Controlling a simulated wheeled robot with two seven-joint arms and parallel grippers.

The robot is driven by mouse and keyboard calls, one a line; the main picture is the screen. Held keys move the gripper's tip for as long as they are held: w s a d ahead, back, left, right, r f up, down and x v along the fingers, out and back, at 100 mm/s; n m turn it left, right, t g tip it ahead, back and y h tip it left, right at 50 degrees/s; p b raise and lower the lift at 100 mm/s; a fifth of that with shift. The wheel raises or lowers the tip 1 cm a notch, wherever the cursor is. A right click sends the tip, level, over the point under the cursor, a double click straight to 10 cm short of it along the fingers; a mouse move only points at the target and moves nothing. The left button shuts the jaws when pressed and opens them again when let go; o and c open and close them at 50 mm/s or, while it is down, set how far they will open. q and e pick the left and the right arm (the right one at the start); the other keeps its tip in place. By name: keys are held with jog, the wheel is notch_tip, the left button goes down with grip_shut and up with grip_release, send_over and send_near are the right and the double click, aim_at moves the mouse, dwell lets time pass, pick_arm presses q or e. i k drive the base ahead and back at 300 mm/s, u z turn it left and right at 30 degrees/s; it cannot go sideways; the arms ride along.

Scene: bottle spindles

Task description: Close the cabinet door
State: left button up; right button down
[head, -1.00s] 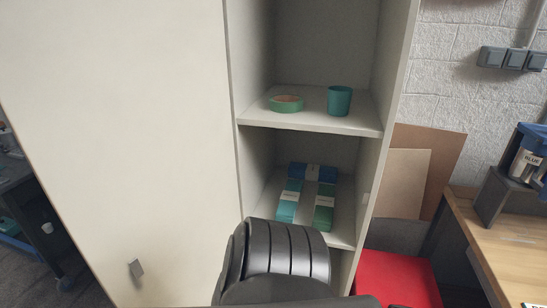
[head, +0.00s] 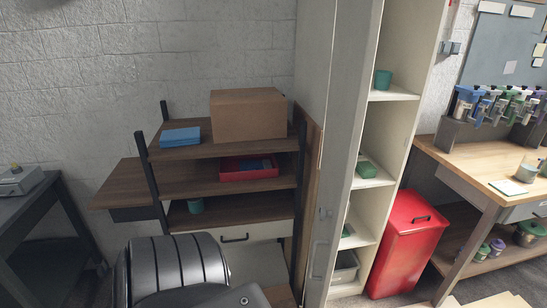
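The cabinet (head: 394,96) stands right of centre, with part of its pale shelved inside showing. Its tall pale door (head: 342,140) is open and seen nearly edge-on, along the left side of the opening. A grey handle (head: 317,258) shows low on the door. Neither of my grippers is in view. A black ribbed part of my own body fills the bottom left and does not appear to touch the door.
A brown shelf unit (head: 228,170) with a cardboard box (head: 248,114) stands left of the door. A red bin (head: 405,250) and a wooden workbench (head: 470,160) stand right of the cabinet. A dark table (head: 30,215) is at far left.

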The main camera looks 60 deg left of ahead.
aim_at(358, 22)
jog(key=k, duration=0.3)
jog(key=u, duration=1.35)
jog(key=i, duration=1)
jog(key=z, duration=1.75)
jog(key=k, duration=0.8)
jog(key=u, duration=1.45)
